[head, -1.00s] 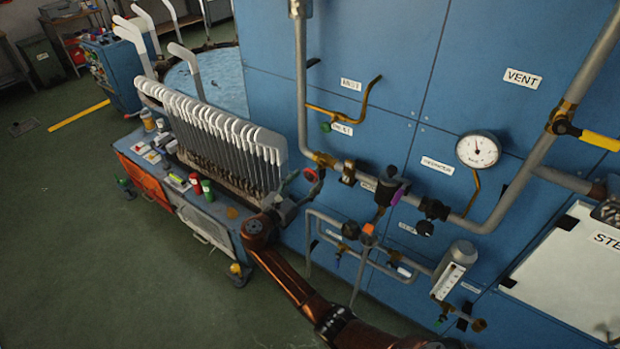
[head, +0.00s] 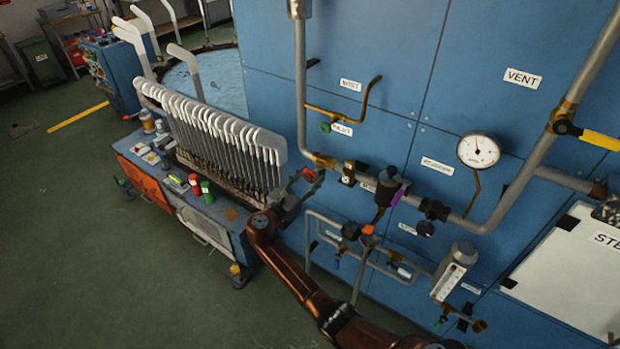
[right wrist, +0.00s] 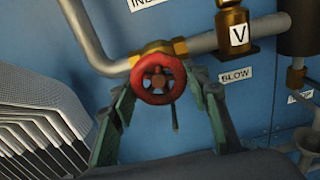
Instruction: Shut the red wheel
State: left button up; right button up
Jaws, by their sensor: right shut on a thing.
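The red wheel (right wrist: 158,79) is a small round handwheel on a brass valve in the grey pipe. In the right wrist view it sits between the two green fingers of my right gripper (right wrist: 160,100), which is shut on it. In the head view the red wheel (head: 309,175) shows small beside the end of the pipe, with my right gripper (head: 300,190) at it. The right arm reaches up from the bottom. My left gripper is not in view.
White sock boards (head: 215,120) stand in a row on a cart (head: 205,220) close to the left of my gripper. More pipework, a gauge (head: 478,150) and a flowmeter (head: 453,271) are to the right. The floor (head: 80,240) at left is clear.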

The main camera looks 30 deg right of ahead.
jog(key=shift+c, duration=1.4)
